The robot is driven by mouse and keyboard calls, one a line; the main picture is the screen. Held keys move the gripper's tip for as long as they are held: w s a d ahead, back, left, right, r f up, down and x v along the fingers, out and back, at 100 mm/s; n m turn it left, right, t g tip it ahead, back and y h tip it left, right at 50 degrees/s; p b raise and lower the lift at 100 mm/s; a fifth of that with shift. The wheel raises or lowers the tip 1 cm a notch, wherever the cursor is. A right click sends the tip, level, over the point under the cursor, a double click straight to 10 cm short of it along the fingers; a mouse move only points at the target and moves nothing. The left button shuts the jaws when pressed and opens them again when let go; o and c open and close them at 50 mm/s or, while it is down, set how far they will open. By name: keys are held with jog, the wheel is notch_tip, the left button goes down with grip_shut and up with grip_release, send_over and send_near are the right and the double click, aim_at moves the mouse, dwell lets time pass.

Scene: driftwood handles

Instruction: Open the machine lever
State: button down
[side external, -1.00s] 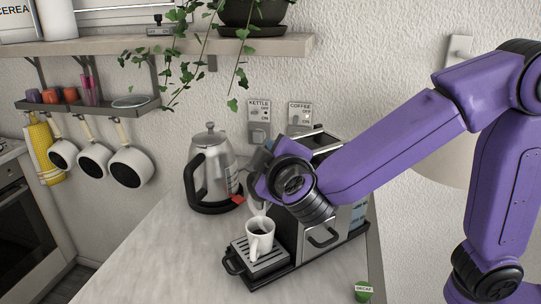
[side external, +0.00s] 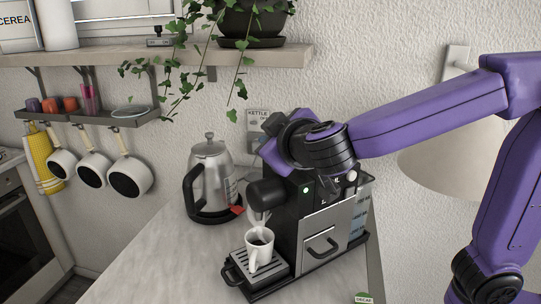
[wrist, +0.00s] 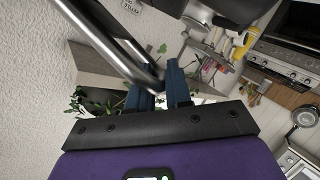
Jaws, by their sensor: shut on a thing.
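The coffee machine (side external: 333,222) stands on the counter, silver and black, with a white cup (side external: 258,250) on its drip tray. My gripper (side external: 275,124) is above the top of the machine in the side view, and its fingertips are hard to make out there. In the wrist view, my gripper's blue fingers (wrist: 158,90) are closed at the bend of a shiny metal lever (wrist: 118,38). In the side view the lever is hidden behind my gripper and wrist.
A steel kettle (side external: 211,180) stands left of the machine. A shelf with a hanging plant (side external: 245,30) is above. A green decaf pod (side external: 363,298) lies at the front right. The counter's front left (side external: 165,265) is clear.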

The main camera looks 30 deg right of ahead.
jog(key=d+r+m+y, duration=0.4)
jog(key=d+r+m, duration=0.2)
jog(key=d+r, duration=0.3)
jog(key=shift+d+r+m+y, duration=0.2)
jog(key=shift+m+y, duration=0.1)
jog(key=shift+m, duration=0.1)
dwell(0.4)
jog(key=c, duration=1.4)
grip_release()
jog(key=v, duration=1.7)
jog(key=shift+r, duration=0.4)
jog(key=shift+s, duration=0.1)
